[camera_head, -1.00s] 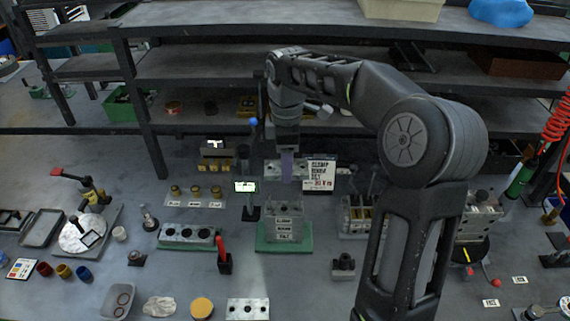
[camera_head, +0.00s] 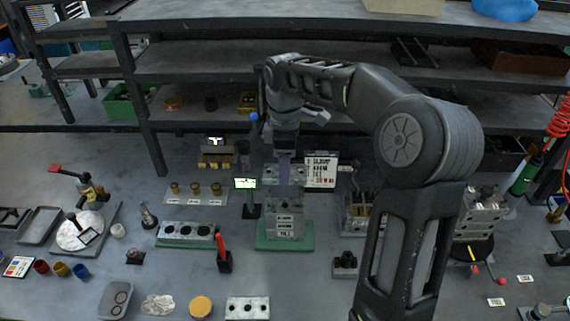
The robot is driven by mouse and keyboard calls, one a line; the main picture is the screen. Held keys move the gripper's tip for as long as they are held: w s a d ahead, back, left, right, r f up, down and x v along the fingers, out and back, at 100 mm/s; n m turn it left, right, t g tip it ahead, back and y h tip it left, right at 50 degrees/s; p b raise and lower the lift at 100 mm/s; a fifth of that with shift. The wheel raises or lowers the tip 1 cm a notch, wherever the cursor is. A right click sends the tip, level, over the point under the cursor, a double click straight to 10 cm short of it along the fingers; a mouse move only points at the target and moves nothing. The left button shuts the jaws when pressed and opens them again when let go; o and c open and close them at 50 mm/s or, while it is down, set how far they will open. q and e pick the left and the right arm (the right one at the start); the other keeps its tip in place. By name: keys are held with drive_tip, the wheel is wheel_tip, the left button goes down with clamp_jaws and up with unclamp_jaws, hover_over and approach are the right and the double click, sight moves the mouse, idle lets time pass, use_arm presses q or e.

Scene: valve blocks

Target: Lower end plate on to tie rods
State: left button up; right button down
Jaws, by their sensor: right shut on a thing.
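A grey metal end plate (camera_head: 270,173) hangs level in my right gripper (camera_head: 285,162), which points down and is shut on it. Right below is the grey valve block stack (camera_head: 284,221) with white labels on its front, standing on a green base (camera_head: 261,244). The plate looks lined up over the stack. The tie rods are too small and too hidden to make out, so I cannot tell whether the plate touches them. My left gripper is not in view.
A small lit display on a stand (camera_head: 245,184) is close left of the stack, and a white sign (camera_head: 321,170) stands behind right. A block with round ports (camera_head: 187,235) and a red-handled tool (camera_head: 222,250) are left. Shelving (camera_head: 220,65) runs behind the arm.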

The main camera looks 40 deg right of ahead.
sight(285, 205)
drive_tip(key=shift+f+b, duration=0.7)
drive_tip(key=shift+f, duration=0.7)
drive_tip(key=shift+p, duration=0.35)
idle(0.7)
drive_tip(key=shift+f+b, duration=2.5)
drive_tip(key=shift+f, duration=1.3)
drive_tip(key=shift+c, duration=2.4)
unclamp_jaws()
wheel_tip(285, 205, up, 8)
drive_tip(key=shift+f+b, duration=0.1)
drive_tip(key=shift+b, duration=0.2)
